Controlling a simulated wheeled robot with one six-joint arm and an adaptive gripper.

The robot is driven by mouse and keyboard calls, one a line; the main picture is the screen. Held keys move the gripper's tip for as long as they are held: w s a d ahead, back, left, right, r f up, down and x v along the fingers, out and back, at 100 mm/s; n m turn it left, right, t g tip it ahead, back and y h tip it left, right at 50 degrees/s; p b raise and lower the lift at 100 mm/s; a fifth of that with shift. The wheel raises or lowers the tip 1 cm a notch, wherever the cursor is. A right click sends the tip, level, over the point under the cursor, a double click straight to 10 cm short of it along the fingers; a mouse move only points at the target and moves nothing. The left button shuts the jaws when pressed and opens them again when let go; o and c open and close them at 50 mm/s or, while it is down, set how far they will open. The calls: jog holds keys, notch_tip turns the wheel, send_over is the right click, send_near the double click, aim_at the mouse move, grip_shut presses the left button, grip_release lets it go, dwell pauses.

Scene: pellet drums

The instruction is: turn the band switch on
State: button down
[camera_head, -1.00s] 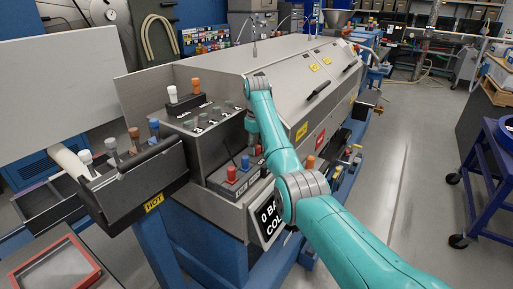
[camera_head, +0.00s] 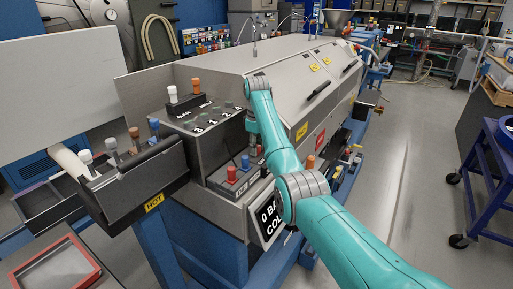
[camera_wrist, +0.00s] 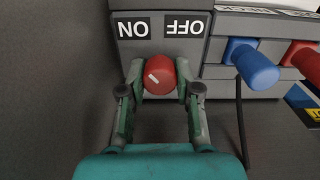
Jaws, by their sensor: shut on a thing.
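The band switch is a round red knob (camera_wrist: 163,79) with a white mark, on a grey box (camera_wrist: 211,50) in the wrist view. An ON label (camera_wrist: 134,27) and an OFF label (camera_wrist: 184,25) appear upside down above it, ON at left and OFF at right. The white mark sits left of the knob's middle and slants to the upper left, toward the ON side. My gripper (camera_wrist: 160,82) is shut on the knob, one finger on each side. In the head view, my gripper (camera_head: 253,139) is at the machine's near end; the switch cannot be made out there.
A blue peg (camera_wrist: 254,64) and a red peg (camera_wrist: 303,61) stand right of the switch in the wrist view. The head view shows a black tray (camera_head: 150,180) labelled HOT at left and a sloped grey machine cover (camera_head: 290,60) behind my arm. Open floor (camera_head: 405,190) lies at right.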

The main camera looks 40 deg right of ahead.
jog(key=c, duration=0.8)
grip_release()
